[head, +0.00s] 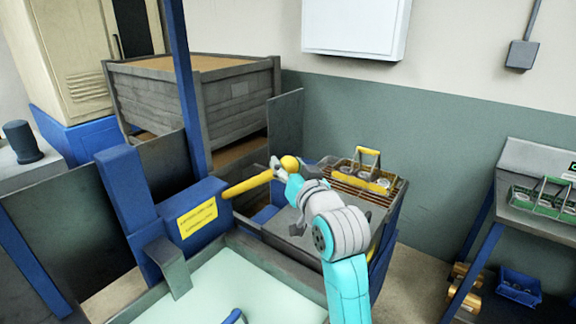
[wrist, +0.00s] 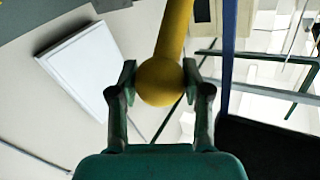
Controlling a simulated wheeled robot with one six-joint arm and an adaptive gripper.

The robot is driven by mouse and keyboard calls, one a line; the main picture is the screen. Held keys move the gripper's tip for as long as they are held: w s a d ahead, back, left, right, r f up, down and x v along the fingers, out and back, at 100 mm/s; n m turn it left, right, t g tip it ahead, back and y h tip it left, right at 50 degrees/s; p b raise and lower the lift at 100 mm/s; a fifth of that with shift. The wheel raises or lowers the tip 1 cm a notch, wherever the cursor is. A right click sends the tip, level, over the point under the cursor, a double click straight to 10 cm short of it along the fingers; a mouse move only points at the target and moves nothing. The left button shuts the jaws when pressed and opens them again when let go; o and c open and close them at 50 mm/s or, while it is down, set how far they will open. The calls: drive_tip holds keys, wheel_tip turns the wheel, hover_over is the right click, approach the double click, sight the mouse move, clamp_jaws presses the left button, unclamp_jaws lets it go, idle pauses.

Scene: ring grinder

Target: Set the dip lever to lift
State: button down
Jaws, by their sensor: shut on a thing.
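The dip lever is a yellow bar (head: 247,184) with a round yellow knob (head: 290,163) at its right end. It comes out of a blue housing (head: 190,215) with a yellow label and points right, tilted slightly upward. My gripper (head: 278,170) is at the knob end. In the wrist view the knob (wrist: 160,82) sits between the two fingers of my gripper (wrist: 159,84), which are shut on it. The label's text is too small to read.
A tank of pale liquid (head: 215,285) lies in front of the housing. Behind my arm, a yellow-handled carrier (head: 362,175) stands on a rack. A blue post (head: 182,85) rises left of the lever. A bench with a green carrier (head: 540,200) stands at the right.

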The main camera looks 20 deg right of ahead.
drive_tip(key=shift+s+d+f, duration=0.25)
drive_tip(key=shift+s+f, duration=0.05)
drive_tip(key=shift+f, duration=0.35)
drive_tip(key=s+d+f, duration=0.1)
drive_tip(key=s+f, duration=0.1)
drive_tip(key=f, duration=0.9)
drive_tip(key=s+d+f+t, duration=0.1)
drive_tip(key=s+d+f, duration=0.1)
drive_tip(key=f, duration=0.8)
drive_tip(key=shift+s+d+f+m, duration=0.2)
drive_tip(key=shift+s+f+m, duration=0.15)
drive_tip(key=shift+m, duration=0.05)
drive_tip(key=c, duration=0.5)
unclamp_jaws()
drive_tip(key=shift+r, duration=0.15)
wheel_tip(320, 180, up, 10)
drive_tip(key=shift+f, duration=0.1)
